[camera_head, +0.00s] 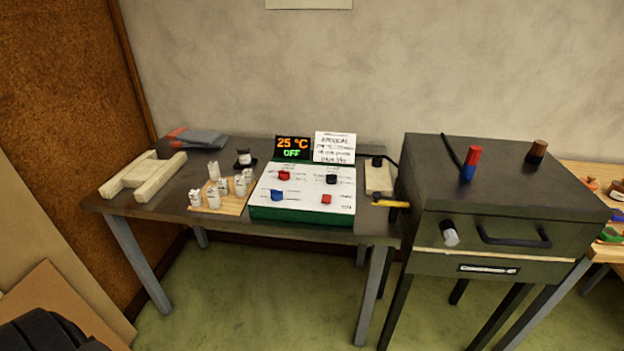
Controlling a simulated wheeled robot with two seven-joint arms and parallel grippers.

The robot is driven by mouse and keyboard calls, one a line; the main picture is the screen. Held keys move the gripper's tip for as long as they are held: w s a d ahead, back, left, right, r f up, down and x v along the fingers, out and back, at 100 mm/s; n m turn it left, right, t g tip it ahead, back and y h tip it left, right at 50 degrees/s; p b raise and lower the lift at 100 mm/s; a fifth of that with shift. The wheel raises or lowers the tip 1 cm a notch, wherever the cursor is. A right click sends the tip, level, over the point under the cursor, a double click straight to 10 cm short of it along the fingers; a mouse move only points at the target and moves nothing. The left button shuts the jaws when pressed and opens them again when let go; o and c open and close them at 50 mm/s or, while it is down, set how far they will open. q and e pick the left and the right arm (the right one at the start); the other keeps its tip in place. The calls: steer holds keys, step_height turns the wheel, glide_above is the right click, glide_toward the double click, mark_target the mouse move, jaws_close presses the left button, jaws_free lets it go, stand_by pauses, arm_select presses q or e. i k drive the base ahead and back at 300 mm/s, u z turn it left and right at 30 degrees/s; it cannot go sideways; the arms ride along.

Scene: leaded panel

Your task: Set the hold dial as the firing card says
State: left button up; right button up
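The green control box (300,216) with a white sloped face stands on the dark table. Its face carries a red knob (283,175) at upper left, a black knob (331,179) at upper right, a blue knob (277,195) at lower left and a red knob (326,199) at lower right. Their labels are too small to read, so I cannot tell which is the hold dial. The display (292,148) reads 25 °C and OFF. The white firing card (335,147) stands beside it; its heading looks like ANNEAL, the lines below are unclear. Neither gripper is in view.
The kiln (505,178) with a dark handle stands right of the table (150,201). A wooden board (220,207) with small white pieces lies left of the control box. A pale frame (143,175) and folded gloves (197,138) lie further left. The table's front edge is clear.

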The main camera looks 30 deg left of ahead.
mark_target(330, 178)
steer(key=u, duration=0.05)
steer(key=k, duration=0.5)
steer(key=u, duration=0.75)
steer(key=i, duration=1.35)
steer(key=z, duration=0.65)
